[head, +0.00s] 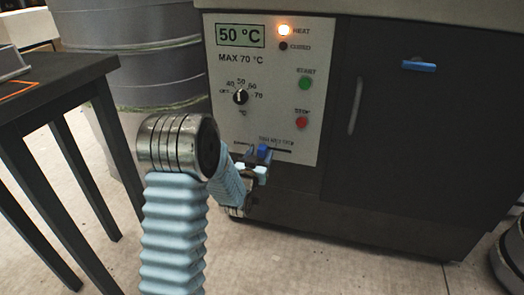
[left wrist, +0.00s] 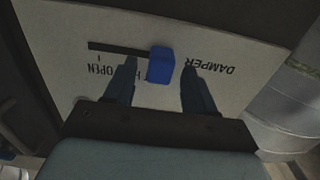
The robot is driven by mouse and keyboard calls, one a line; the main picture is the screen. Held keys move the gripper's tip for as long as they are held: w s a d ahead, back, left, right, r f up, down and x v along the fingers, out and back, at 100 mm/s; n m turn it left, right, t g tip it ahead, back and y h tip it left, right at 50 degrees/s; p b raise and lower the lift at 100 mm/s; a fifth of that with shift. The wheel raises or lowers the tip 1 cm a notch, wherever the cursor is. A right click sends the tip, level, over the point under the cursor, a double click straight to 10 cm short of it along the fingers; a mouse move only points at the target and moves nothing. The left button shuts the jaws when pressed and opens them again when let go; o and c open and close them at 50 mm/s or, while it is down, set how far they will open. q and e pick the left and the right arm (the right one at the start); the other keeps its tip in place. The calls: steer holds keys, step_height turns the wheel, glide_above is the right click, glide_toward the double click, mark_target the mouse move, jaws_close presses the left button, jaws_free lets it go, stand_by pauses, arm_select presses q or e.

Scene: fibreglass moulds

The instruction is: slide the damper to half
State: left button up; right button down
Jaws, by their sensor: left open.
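The damper is a blue slider knob (head: 263,151) on a dark slot low on the white control panel. The slot (left wrist: 112,47) runs left from the knob, toward the upside-down word OPEN (left wrist: 105,69). A label starting with H is partly hidden by the left finger and knob. The word DAMPER (left wrist: 211,68) is at the right. In the head view my left gripper (head: 259,160) is at the slider. My right gripper is out of view.
The panel (head: 262,90) has a dial (head: 240,96), a green START button (head: 305,83), a red STOP button (head: 302,122) and a lit HEAT lamp (head: 284,30). A dark door (head: 405,130) with a handle is to the right. A dark table (head: 60,90) stands at left.

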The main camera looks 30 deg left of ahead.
arm_select(q)
jaws_close()
steer(key=shift+w+d+f+b, duration=0.15)
steer(key=shift+d+b, duration=0.1)
steer(key=shift+d, duration=0.3)
steer(key=shift+w+d+r+b, duration=0.1)
steer(key=shift+d+b, duration=0.1)
steer(key=shift+d, duration=0.4)
steer(key=shift+w+d+f+b, duration=0.15)
steer(key=shift+d+b, duration=0.1)
steer(key=shift+d, duration=0.3)
steer(key=shift+d+r, duration=0.2)
steer(key=shift+d, duration=0.1)
jaws_free()
